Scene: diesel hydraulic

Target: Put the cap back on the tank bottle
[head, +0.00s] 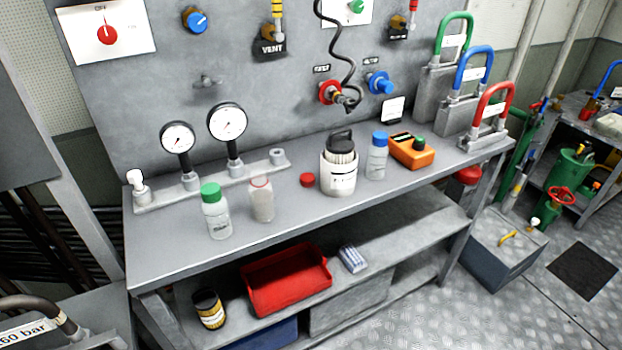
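A small red cap (307,180) lies on the grey workbench top, between an open bottle and a white canister. The open bottle (262,203) is clear and pale, stands upright without a cap, and has a reddish rim; it looks like the cap's match, but I cannot read any label on it. A bottle with a green cap (216,214) stands to its left, nearer the bench's front edge. A bottle with a blue cap (377,158) stands further right. Neither of my grippers shows in the head view.
The white canister (339,174) holding dark-topped items stands right of the red cap. An orange device (411,150) and colored padlocks (492,110) are at the right. Gauges (228,122) stand behind the bottles. The bench's front strip is clear; a red tray (287,281) sits below.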

